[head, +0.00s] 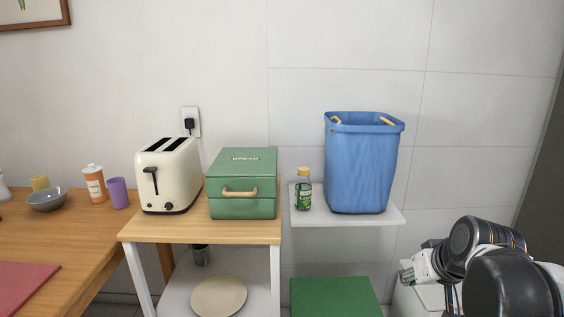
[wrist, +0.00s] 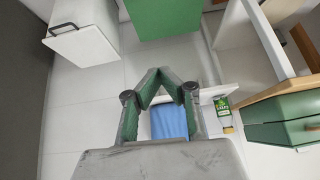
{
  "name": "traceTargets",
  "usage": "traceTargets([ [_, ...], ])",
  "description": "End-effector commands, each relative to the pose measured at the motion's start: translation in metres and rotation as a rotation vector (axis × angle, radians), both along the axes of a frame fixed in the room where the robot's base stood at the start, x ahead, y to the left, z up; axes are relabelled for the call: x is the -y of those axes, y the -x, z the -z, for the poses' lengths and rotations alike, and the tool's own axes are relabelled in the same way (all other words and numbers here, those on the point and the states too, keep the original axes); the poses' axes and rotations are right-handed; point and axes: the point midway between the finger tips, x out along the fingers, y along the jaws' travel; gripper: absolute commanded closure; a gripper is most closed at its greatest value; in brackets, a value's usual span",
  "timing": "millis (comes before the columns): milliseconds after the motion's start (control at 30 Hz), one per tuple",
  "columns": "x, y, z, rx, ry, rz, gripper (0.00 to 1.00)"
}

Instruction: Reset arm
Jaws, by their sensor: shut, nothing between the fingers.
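My gripper (wrist: 160,74) shows in the wrist view with its two fingers angled together and the tips closed. Nothing is held between them. In the head view my black and white arm is folded at the lower right, to the right of and below the white wall shelf (head: 345,219). The gripper is small there and its fingers are hard to make out. Past the fingers in the wrist view are part of the blue bin (wrist: 170,122) and the green bottle (wrist: 222,106).
In the head view the blue bin (head: 363,165) and bottle (head: 303,192) stand on the shelf. A green bread box (head: 242,206) and a cream toaster (head: 169,179) stand on a wooden-topped stand. A green surface (head: 335,297) lies below the shelf. My arm is apart from these.

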Motion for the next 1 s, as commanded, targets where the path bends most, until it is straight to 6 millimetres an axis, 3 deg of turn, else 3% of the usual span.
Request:
traceTargets([
  [200,-0.037,0.046,-0.013,-0.009,0.014,-0.001,1.0],
  [500,-0.065,0.098,-0.017,-0.009,0.031,0.003,1.0],
  [767,-0.077,0.128,-0.015,-0.004,0.04,0.005,1.0],
  [1000,-0.076,0.127,-0.057,-0.004,0.039,0.008,1.0],
])
